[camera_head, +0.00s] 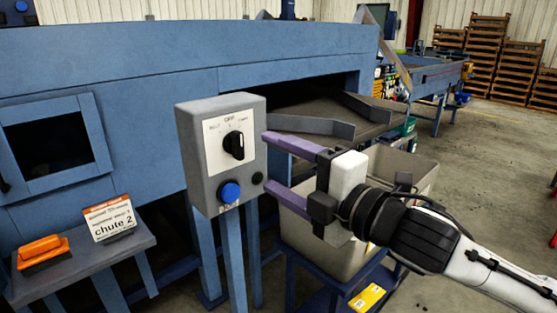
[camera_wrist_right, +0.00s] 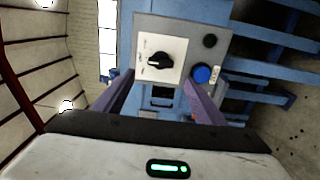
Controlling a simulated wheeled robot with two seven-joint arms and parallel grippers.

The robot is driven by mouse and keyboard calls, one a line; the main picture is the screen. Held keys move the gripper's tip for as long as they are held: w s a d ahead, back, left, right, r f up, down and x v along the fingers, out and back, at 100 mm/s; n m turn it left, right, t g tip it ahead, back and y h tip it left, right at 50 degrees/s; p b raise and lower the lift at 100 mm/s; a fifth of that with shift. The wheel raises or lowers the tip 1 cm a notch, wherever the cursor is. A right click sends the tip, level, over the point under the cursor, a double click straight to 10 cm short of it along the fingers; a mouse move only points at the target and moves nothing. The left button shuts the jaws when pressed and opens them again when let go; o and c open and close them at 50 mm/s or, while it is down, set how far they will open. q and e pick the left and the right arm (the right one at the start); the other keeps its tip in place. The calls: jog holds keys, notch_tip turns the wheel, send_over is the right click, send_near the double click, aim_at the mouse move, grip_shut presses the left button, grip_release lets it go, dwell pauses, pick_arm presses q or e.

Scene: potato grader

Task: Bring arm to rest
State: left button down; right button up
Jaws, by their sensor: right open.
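My right gripper (camera_head: 266,161) is open and empty, with two purple fingers set apart, just right of a grey control box. Its fingers also show in the right wrist view (camera_wrist_right: 160,100), with the box beyond them. The control box (camera_head: 188,120) stands on a blue post and carries a black rotary knob (camera_head: 234,145), a blue button (camera_head: 229,192) and a small black button. The knob also shows in the right wrist view (camera_wrist_right: 159,60). I cannot tell whether the fingertips touch the box. My left gripper is in neither view.
A blue machine (camera_head: 130,60) fills the back left. A grey bin (camera_head: 420,170) stands behind my right arm. A small table (camera_head: 90,265) at the lower left holds an orange object (camera_head: 40,250) and a "chute 2" sign (camera_head: 110,218). Wooden pallets (camera_head: 490,60) are stacked far right.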

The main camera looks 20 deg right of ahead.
jog(key=shift+s+d, duration=0.1)
jog(key=shift+s, duration=0.15)
jog(key=s+f+m+g+h, duration=0.3)
jog(key=f+m, duration=0.9)
jog(key=f, duration=1.8)
jog(key=s+d+f+m+g+h, duration=0.1)
jog(key=s+f+m+g, duration=0.3)
jog(key=s+f+m, duration=0.5)
jog(key=s+f+h, duration=0.1)
jog(key=s+f, duration=1)
jog(key=f, duration=0.1)
jog(key=shift+s+d+g, duration=0.25)
jog(key=shift+s+g, duration=0.05)
jog(key=shift+g, duration=0.1)
